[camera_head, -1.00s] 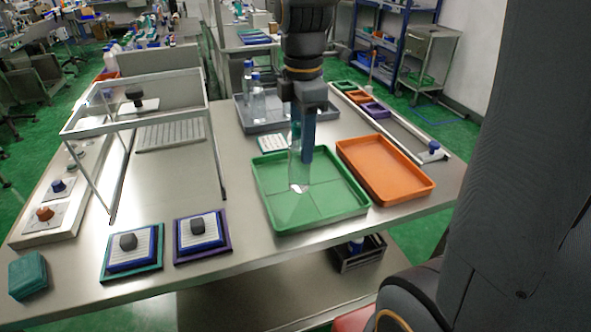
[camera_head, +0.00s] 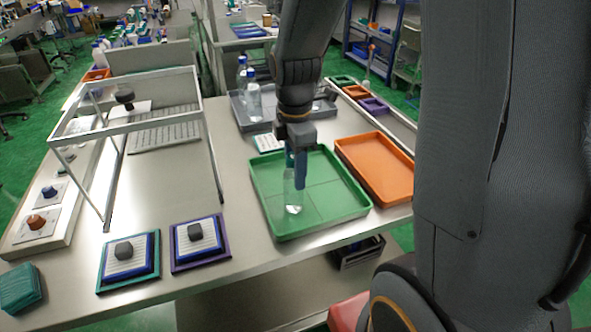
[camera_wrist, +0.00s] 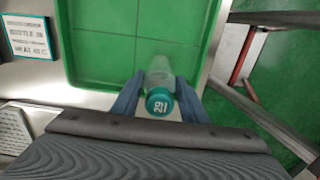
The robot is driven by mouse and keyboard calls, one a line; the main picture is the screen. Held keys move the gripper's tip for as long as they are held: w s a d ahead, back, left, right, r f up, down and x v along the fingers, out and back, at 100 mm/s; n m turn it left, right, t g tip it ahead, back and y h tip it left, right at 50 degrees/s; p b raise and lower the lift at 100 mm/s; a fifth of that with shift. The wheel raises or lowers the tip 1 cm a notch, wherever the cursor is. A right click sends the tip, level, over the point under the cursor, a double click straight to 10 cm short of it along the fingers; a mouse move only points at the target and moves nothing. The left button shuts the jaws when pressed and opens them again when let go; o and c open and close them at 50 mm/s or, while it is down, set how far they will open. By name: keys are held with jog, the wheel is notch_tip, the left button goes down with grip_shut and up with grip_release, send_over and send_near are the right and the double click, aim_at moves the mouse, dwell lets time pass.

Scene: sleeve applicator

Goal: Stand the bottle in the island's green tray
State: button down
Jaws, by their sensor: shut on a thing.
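The bottle (camera_wrist: 160,80) is clear with a teal cap marked 29, seen from above in the wrist view. My gripper (camera_wrist: 159,100) is shut on it near the cap, a blue finger on each side. In the head view the bottle (camera_head: 292,196) hangs below my gripper (camera_head: 297,160), over the green tray (camera_head: 262,196). It looks roughly upright. I cannot tell whether its base touches the tray floor. The green tray (camera_wrist: 105,75) has a raised rim and a floor marked into quarters, with nothing else standing in it.
An orange tray (camera_head: 375,165) sits right of the green tray. A grey tray (camera_head: 240,112) with clear bottles (camera_head: 254,98) stands behind. A metal frame (camera_head: 130,130) rises at left. Two blocks with black knobs (camera_head: 124,250) (camera_head: 195,232) lie front left.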

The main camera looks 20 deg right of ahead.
jog(key=shift+f, duration=0.15)
jog(key=c, duration=1.1)
grip_release()
jog(key=shift+f, duration=0.1)
notch_tip(320, 180, up, 12)
jog(key=shift+r+b, duration=0.15)
jog(key=shift+b, duration=0.55)
